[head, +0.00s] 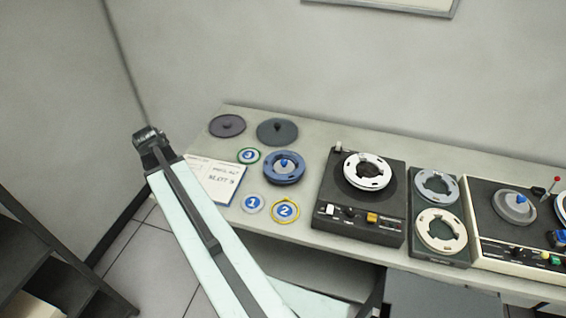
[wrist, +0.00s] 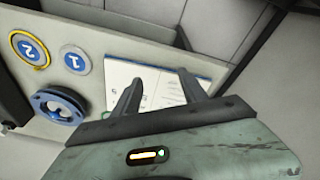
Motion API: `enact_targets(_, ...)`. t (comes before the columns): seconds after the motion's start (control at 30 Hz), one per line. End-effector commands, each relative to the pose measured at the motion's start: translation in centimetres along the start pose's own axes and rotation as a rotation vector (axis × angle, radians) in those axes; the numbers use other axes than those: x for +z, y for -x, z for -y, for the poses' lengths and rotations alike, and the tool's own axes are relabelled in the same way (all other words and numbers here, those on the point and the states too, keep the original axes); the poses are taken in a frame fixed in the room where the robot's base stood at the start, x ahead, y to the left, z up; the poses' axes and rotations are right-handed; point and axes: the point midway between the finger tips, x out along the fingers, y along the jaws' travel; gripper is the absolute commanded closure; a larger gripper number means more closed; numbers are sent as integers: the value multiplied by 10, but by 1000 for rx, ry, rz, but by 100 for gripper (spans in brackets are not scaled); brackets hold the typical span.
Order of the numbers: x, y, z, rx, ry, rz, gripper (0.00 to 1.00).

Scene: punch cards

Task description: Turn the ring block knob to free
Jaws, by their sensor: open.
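A blue ring-shaped block (head: 284,167) with a small blue knob at its middle lies on the bench, left of the reel machine. It also shows at the left of the wrist view (wrist: 60,105). A second blue knob (head: 518,197) sits on a grey hub on the right machine; I cannot tell for certain which is the ring block. The knob settings are too small to read. My gripper (head: 150,140) is at the bench's left end, well left of the blue block. In the wrist view its two fingers (wrist: 158,88) are apart, over the printed sheet, with nothing between them.
The printed sheet (head: 222,183) lies at the bench's left end. Numbered discs 1 (head: 253,203), 2 (head: 285,211) and 3 (head: 248,156) lie around the blue block. Two dark discs (head: 277,131) lie behind it. The reel machine (head: 330,195) stands to its right.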

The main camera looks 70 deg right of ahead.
Motion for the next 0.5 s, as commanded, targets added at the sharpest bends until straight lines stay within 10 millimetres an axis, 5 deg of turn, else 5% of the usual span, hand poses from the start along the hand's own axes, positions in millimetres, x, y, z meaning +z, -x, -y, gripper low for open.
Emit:
enact_targets(0.03,-32,-16,-55,30,-151,-18,50)
enact_targets(0.1,-63,-29,-130,71,-352,-49,50)
enact_targets(0.2,-88,-42,-229,123,-597,-90,50)
enact_targets(0.3,-95,-49,-305,163,-773,-123,50)
enact_targets(0.4,-96,-52,-350,188,-877,-145,50)
enact_targets(0.5,-95,-53,-367,198,-918,-154,50)
